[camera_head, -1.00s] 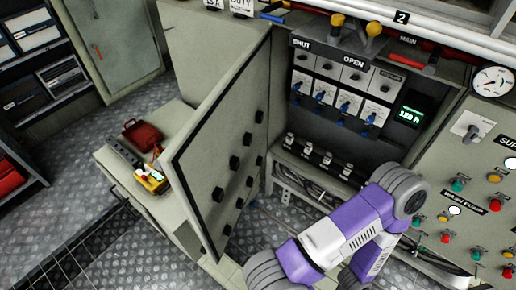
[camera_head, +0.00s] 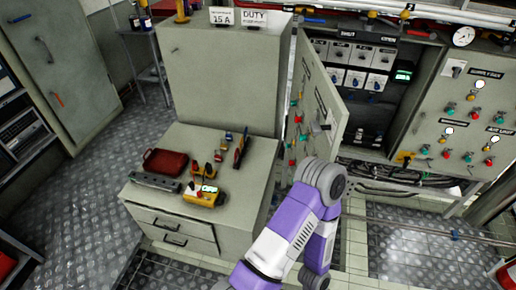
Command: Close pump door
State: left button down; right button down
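The pump door (camera_head: 322,112) is a grey-green panel standing open at the left side of the control cabinet. Coloured buttons and a handle show around it. The cabinet opening (camera_head: 372,115) to its right is uncovered and shows grey switch boxes, blue knobs and a small green display. A purple and white arm of mine (camera_head: 290,230) rises from the bottom, with its grey upper joint just in front of the door's lower part. I cannot tell whether it touches the door. Neither gripper's fingers are visible.
A low grey cabinet (camera_head: 175,238) with drawers stands left of the door, holding a red case (camera_head: 165,162), a yellow device (camera_head: 203,195) and small tools. A tall grey cabinet (camera_head: 222,78) stands behind it. Metal floor is open at the left and lower right.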

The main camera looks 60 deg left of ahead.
aim_at(315, 95)
jog(key=k, duration=0.3)
jog(key=u, duration=1.45)
jog(key=i, duration=1)
jog(key=z, duration=0.7)
jog(key=k, duration=0.95)
jog(key=u, duration=0.65)
jog(key=i, duration=0.5)
